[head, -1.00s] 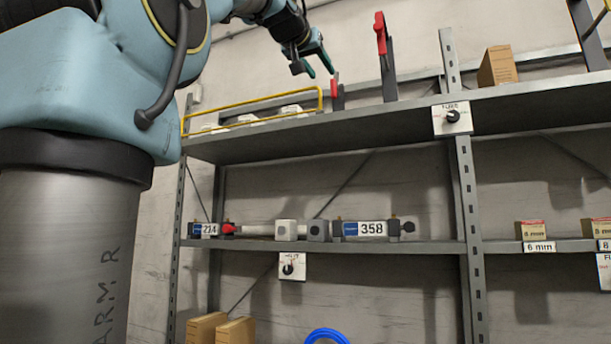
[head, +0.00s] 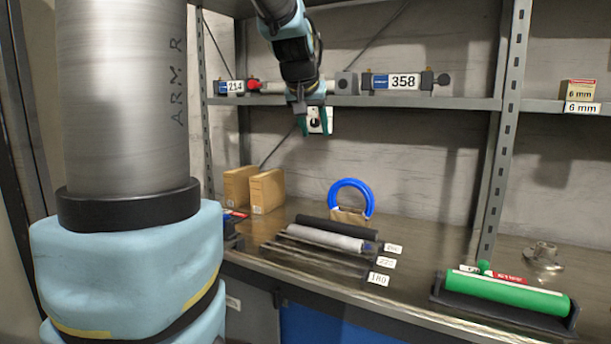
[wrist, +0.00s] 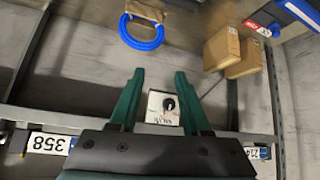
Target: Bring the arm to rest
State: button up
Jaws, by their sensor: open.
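My gripper (head: 312,120) is in the upper middle of the head view, its green fingers pointing down in front of the middle shelf. The same knob panel (head: 320,120) hangs under the shelf edge in the head view, partly hidden by the fingers. I cannot tell the exact gap between fingers and panel.
The middle shelf (head: 450,102) carries parts labelled 214 (head: 232,87) and 358 (head: 403,81). Below, the bench (head: 425,240) holds cardboard boxes (head: 266,191), a blue ring (head: 351,184), several rods (head: 325,240) and a green roller (head: 507,291). An upright post (head: 502,130) stands right of my gripper.

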jog(key=s+a+f+g+y, duration=0.1)
jog(key=s+a+f+g, duration=0.2)
jog(key=s+f, duration=0.7)
jog(key=s+a+f+n+g+y, duration=0.1)
jog(key=s+a+f+g, duration=0.2)
jog(key=s+f, duration=0.8)
notch_tip(320, 180, down, 6)
jog(key=a, duration=0.2)
jog(key=shift+s+a+f+g, duration=0.25)
jog(key=shift+s+a+g, duration=0.05)
jog(key=shift+a, duration=0.1)
jog(key=shift+c, duration=0.2)
